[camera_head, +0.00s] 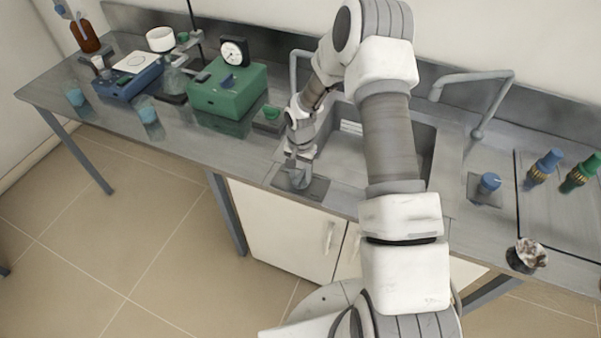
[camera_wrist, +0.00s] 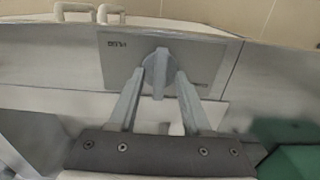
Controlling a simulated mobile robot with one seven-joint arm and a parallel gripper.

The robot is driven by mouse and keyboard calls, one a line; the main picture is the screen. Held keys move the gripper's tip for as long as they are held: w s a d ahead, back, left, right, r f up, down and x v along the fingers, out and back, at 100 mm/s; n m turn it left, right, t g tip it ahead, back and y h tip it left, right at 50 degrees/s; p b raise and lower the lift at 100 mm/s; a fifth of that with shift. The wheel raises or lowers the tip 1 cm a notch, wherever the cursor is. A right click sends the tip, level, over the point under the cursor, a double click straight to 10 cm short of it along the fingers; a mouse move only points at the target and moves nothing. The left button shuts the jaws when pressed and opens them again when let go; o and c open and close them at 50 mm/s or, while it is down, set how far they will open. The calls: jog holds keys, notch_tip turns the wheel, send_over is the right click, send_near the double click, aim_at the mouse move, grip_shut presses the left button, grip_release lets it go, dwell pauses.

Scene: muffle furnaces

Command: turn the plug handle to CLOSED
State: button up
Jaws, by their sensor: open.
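The plug handle (camera_wrist: 158,72) is a grey bar knob on a flat grey plate (camera_wrist: 118,68) at the front edge of the sink. In the wrist view its bar points toward my gripper, upright in the picture. A small dark marking (camera_wrist: 117,43) at the plate's upper left and a fainter one at its lower right are too small to read. My gripper (camera_wrist: 160,75) is open, its fingertips on either side of the handle; I cannot tell whether they touch it. In the head view my gripper (camera_head: 299,168) is over the plate (camera_head: 318,190), largely hiding the handle.
The sink basin (camera_head: 420,150) lies behind and right of my gripper, partly hidden by my arm. A green device with a dial (camera_head: 228,92) and a small green-knobbed block (camera_head: 270,116) stand left. A blue-knobbed block (camera_head: 487,187) stands right. Cabinet handles (camera_wrist: 75,10) show in the wrist view.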

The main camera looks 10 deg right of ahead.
grip_shut()
jog(key=shift+n+b, duration=0.3)
jog(key=n+b, duration=0.2)
jog(key=n, duration=0.1)
jog(key=shift+f, duration=0.1)
jog(key=n+b, duration=0.2)
jog(key=n, duration=0.3)
jog(key=n+b, duration=0.1)
jog(key=n, duration=0.8)
jog(key=shift+n, duration=0.3)
dwell(0.4)
grip_release()
